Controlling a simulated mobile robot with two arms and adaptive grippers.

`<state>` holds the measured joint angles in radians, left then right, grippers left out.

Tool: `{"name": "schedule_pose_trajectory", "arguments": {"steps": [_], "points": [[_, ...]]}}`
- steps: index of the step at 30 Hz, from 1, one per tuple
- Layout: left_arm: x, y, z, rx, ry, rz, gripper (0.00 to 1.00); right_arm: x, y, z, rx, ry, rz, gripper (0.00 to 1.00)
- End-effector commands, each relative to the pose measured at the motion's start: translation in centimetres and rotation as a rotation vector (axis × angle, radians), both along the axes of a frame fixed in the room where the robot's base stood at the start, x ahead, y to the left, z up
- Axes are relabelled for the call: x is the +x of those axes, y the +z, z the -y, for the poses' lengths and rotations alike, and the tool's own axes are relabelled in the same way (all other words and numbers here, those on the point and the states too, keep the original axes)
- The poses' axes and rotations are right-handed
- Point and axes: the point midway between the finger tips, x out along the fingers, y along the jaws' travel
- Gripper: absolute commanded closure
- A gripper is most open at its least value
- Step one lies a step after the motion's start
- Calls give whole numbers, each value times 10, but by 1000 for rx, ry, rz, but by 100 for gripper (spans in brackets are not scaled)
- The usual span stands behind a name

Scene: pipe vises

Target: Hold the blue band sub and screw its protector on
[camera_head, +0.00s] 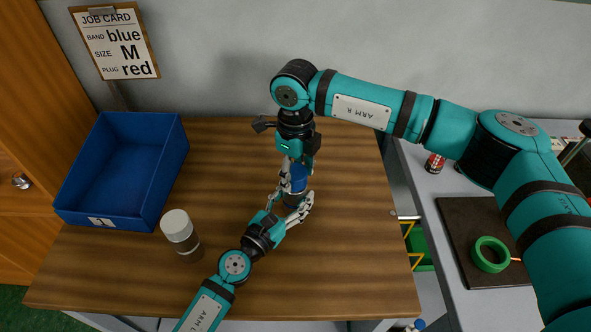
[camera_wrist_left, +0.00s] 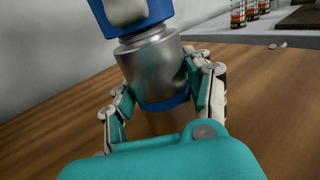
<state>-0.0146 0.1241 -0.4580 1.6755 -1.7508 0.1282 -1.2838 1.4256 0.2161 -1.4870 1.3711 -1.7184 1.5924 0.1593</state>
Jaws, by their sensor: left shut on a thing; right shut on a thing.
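The blue band sub (camera_wrist_left: 155,68) is a grey metal cylinder with a blue band (camera_wrist_left: 166,103) near its bottom. It stands at the table's middle; the head view mostly hides it. My left gripper (camera_head: 292,203) is shut around its sides, with a finger on each side in the left wrist view (camera_wrist_left: 163,95). A blue protector (camera_head: 298,177) is at the sub's top; it also shows in the left wrist view (camera_wrist_left: 132,20). My right gripper (camera_head: 297,163) is shut on the protector from above. I cannot tell how far the threads are engaged.
A blue bin (camera_head: 120,165) marked 1 stands at the left. A white-topped cylinder (camera_head: 180,232) stands before it. The job card (camera_head: 113,42) reads band blue, size M, plug red. Bare wood (camera_head: 345,265) lies at front right.

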Motion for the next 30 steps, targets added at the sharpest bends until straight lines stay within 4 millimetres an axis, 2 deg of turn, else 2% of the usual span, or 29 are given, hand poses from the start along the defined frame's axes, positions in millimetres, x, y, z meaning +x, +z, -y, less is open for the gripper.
{"name": "schedule_pose_trajectory", "arguments": {"steps": [10, 14, 30], "points": [[0, 0, 0, 1, 1, -1, 100, 0, -5, 0, -1, -11, -1, 73], [0, 0, 0, 1, 1, -1, 100, 0, -5, 0, 0, -150, 0, 73], [0, 0, 0, 1, 1, 0, 100, 0, -6, -3, 1, -1533, -1, 73]]}}
